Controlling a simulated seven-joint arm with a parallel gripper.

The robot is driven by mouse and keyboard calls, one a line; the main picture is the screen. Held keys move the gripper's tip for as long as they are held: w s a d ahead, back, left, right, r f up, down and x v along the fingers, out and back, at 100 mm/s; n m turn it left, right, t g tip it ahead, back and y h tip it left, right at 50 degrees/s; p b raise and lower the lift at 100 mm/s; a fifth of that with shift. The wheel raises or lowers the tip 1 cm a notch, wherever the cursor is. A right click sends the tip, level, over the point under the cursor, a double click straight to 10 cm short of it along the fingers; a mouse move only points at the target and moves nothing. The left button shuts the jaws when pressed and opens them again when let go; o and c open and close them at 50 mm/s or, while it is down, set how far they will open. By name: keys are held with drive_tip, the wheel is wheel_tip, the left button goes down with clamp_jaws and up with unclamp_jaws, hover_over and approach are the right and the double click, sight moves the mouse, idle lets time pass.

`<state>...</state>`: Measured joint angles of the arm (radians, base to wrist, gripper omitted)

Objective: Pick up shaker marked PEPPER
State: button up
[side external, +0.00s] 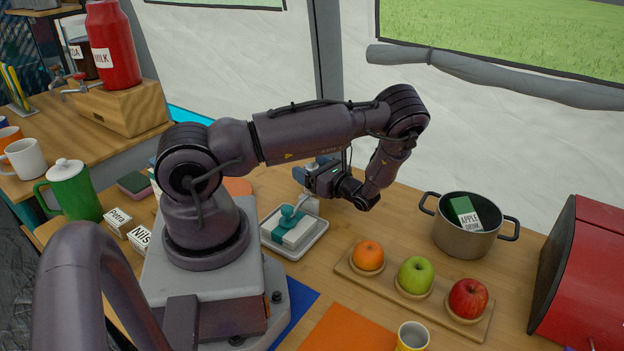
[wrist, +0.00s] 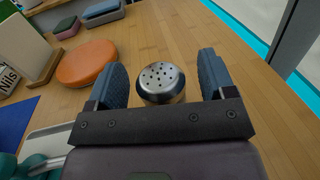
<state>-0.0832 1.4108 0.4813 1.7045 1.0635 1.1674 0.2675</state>
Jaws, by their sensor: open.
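A shaker (wrist: 161,80) with a shiny, perforated metal top stands on the wooden table in the wrist view. Its label is not visible, so I cannot read whether it says PEPPER. My gripper (wrist: 161,72) is open, with one blue finger to the left of the shaker and the other to its right. Gaps show between the fingers and the shaker's top.
A board with an orange (side external: 368,255), a green apple (side external: 416,273) and a red apple (side external: 467,297) lies right. A pot (side external: 465,238) stands behind them. An orange disc (wrist: 86,64) lies left.

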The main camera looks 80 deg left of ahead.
drive_tip(key=c, duration=1)
drive_tip(key=shift+c, duration=0.2)
